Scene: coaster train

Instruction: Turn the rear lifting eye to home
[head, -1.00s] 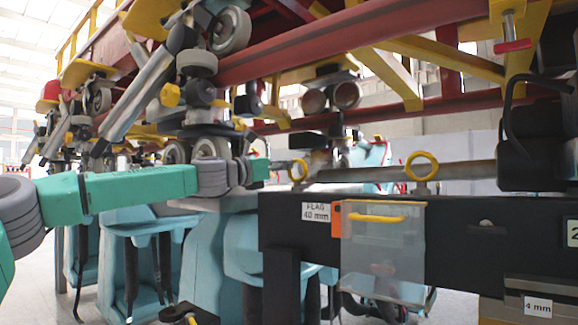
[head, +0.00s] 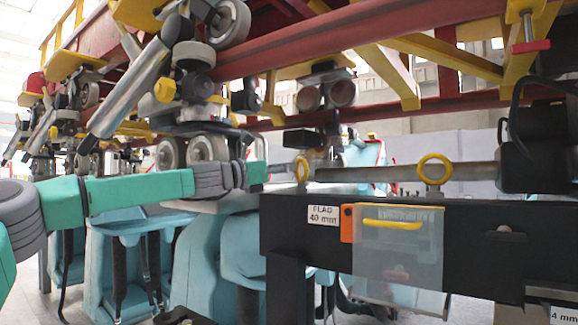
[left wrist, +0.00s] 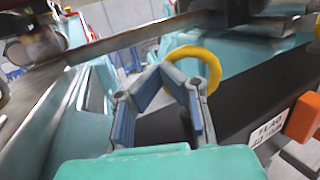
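Two yellow ring-shaped lifting eyes stand on the black beam: the left one (head: 302,170) beside my gripper, the right one (head: 419,168) farther right. I cannot tell which is the rear one. The left eye looks narrow, turned partly edge-on. My left gripper (head: 284,169) reaches in from the left, its fingers close to that eye. In the left wrist view, the fingers (left wrist: 160,68) bend inward with their blue pads, tips close together. The yellow eye (left wrist: 215,66) shows behind and right of them; whether they touch or hold it is unclear. My right gripper is not visible.
The black beam (head: 400,266) carries a "FLAG 40 mm" label (head: 323,215) and a clear flap (head: 397,262) with a yellow handle. A metal bar (head: 380,173) runs behind the eyes. Red rails (head: 370,38) and wheel assemblies (head: 228,24) hang overhead; teal seats (head: 190,270) stand below.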

